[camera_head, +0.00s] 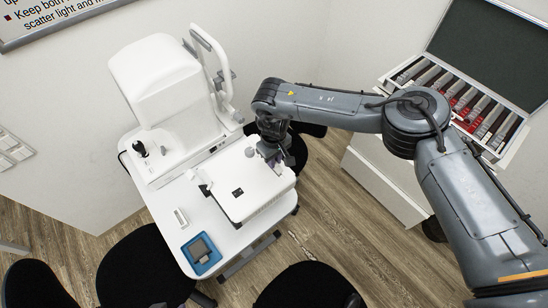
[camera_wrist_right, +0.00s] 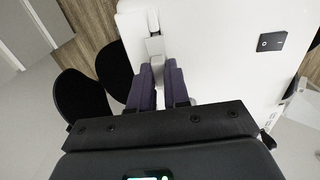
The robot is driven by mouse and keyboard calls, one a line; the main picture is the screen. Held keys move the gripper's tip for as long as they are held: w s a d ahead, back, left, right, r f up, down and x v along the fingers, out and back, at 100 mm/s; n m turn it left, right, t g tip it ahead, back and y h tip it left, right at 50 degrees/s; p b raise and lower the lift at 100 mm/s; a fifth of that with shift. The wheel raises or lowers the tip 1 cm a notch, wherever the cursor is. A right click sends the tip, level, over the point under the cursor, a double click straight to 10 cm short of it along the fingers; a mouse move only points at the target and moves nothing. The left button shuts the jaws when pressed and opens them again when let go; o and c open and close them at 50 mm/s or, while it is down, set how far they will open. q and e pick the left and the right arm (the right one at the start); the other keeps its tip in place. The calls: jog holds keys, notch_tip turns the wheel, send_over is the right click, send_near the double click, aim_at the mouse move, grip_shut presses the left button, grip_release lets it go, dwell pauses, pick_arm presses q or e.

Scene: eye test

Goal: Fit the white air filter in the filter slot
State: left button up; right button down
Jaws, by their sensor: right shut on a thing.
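My right gripper (camera_head: 273,160) is at the far right corner of a white box-shaped device (camera_head: 245,188) on the white table. In the right wrist view, its two dark purple fingers (camera_wrist_right: 158,72) are shut on a small pale piece, which appears to be the white air filter (camera_wrist_right: 157,60). The fingers hide most of it. Just beyond the fingertips, a narrow recess, apparently the filter slot (camera_wrist_right: 153,24), shows at the device's edge. I cannot tell whether the filter touches or enters it.
A large white eye instrument (camera_head: 165,85) stands on the table's back left. A blue-framed pad (camera_head: 201,254) and a small white item (camera_head: 180,217) lie in front. Black chairs (camera_head: 140,262) surround the table. An open lens case (camera_head: 460,95) is at right.

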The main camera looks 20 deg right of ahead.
jog(key=shift+f+b, duration=0.35)
jog(key=shift+f, duration=0.5)
jog(key=c, duration=1)
grip_release()
